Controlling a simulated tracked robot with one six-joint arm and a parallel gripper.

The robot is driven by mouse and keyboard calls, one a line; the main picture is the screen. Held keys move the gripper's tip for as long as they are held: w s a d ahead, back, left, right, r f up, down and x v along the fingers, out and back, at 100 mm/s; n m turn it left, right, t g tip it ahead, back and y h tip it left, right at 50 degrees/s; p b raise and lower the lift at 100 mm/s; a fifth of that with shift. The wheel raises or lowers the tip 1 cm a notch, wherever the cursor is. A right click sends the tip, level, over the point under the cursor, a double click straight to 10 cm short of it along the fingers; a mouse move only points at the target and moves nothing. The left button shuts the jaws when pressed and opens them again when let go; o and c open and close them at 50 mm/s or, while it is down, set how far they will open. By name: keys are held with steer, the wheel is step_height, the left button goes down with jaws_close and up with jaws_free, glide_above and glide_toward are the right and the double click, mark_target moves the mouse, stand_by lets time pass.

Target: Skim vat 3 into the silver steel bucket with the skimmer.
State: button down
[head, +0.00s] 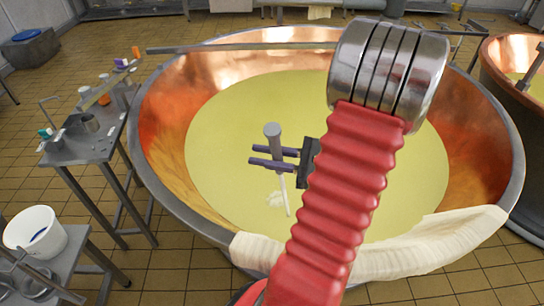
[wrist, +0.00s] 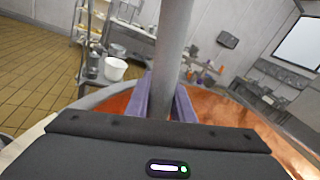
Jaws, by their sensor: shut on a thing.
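A large copper vat (head: 160,120) holds smooth pale yellow liquid (head: 230,120). I see no number on it, so I cannot tell whether it is vat 3. My gripper (head: 273,157) is over the liquid, its purple fingers shut on a grey handle (head: 272,132), likely the skimmer's. The handle also rises between the fingers (wrist: 163,105) in the wrist view (wrist: 174,45). A thin white rod (head: 284,195) runs down from it to the liquid. A small pale clump (head: 276,200) is beside the rod. I cannot make out a skimmer head. A steel vessel (head: 38,281), possibly the silver bucket, stands low left.
A white bucket (head: 36,234) stands on a low stand at the left. A metal table (head: 80,150) with small items is beside the vat. A bar (head: 240,47) crosses the far rim. Cloth (head: 420,255) drapes the near rim. Another copper vat (head: 505,60) is at right.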

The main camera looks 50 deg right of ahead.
steer(key=shift+w+d+x, duration=0.4)
steer(key=shift+d+x, duration=0.5)
steer(key=shift+x, duration=3.45)
steer(key=shift+w+d+x, duration=0.35)
steer(key=shift+d+x, duration=0.55)
steer(key=shift+x, duration=3.4)
steer(key=shift+s+a+v, duration=0.75)
steer(key=shift+a+v, duration=1.05)
steer(key=shift+v, duration=6.3)
step_height(320, 180, up, 36)
steer(key=shift+r, duration=0.25)
